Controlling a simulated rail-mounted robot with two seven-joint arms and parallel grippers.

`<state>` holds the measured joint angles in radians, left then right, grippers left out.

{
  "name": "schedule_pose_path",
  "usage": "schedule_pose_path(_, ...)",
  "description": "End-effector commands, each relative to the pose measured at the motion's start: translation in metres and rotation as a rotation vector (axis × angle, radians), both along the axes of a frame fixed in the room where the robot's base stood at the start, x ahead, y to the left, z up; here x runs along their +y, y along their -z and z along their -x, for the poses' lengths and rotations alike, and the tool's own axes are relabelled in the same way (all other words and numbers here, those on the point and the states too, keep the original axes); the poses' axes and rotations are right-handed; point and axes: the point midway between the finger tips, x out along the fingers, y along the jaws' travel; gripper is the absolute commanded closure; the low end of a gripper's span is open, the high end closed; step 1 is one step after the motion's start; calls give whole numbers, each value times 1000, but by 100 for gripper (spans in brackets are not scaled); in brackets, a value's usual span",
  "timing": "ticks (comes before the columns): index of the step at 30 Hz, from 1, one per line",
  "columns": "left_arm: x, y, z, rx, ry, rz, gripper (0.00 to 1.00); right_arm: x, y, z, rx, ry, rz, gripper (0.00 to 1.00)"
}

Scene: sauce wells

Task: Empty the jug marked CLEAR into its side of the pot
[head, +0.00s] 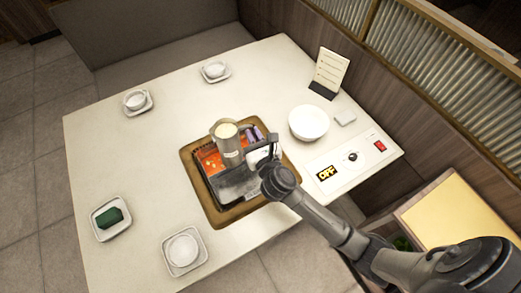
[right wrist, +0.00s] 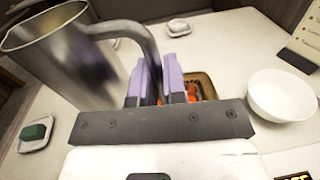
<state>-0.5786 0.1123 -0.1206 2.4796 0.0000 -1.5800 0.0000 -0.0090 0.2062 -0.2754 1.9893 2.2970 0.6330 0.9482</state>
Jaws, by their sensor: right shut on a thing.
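My right gripper (right wrist: 163,85) is shut on the handle (right wrist: 140,45) of a metal jug. The jug (head: 230,149) is held over the pot and looks near upright in the head view; a pale cream surface shows at its mouth. Its steel body also fills the upper left of the right wrist view (right wrist: 75,65). No marking on it can be read. The pot shows red-orange broth (head: 208,160) on its left part; the jug and my gripper hide much of the rest. My left gripper is not in view.
The pot sits in a brown surround (head: 189,164) in the white table. A white bowl (head: 308,122), a card stand (head: 330,73) and a control panel reading OFF (head: 345,163) are to the right. A dish with a green item (head: 110,217) and several small white dishes stand around. The left tabletop is mostly clear.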

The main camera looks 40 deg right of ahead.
Motion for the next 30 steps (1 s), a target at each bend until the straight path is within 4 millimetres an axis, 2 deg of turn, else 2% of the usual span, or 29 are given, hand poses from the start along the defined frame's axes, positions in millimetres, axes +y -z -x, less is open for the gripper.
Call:
schedule_pose_path(1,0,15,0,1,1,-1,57,-8,27,-4,0,-29,6,100)
schedule_pose_path(3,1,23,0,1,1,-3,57,-16,50,-8,0,-66,5,100)
schedule_pose_path(9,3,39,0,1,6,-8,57,-35,94,-13,-3,-142,-2,100)
schedule_pose_path(17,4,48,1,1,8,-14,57,-47,118,-13,2,-179,21,100)
schedule_pose_path(25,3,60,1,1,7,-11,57,-54,138,-12,38,-180,142,100)
schedule_pose_path(27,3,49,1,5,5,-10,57,-55,131,-12,50,-179,179,100)
schedule_pose_path(30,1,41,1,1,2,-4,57,-57,133,-11,66,-178,230,100)
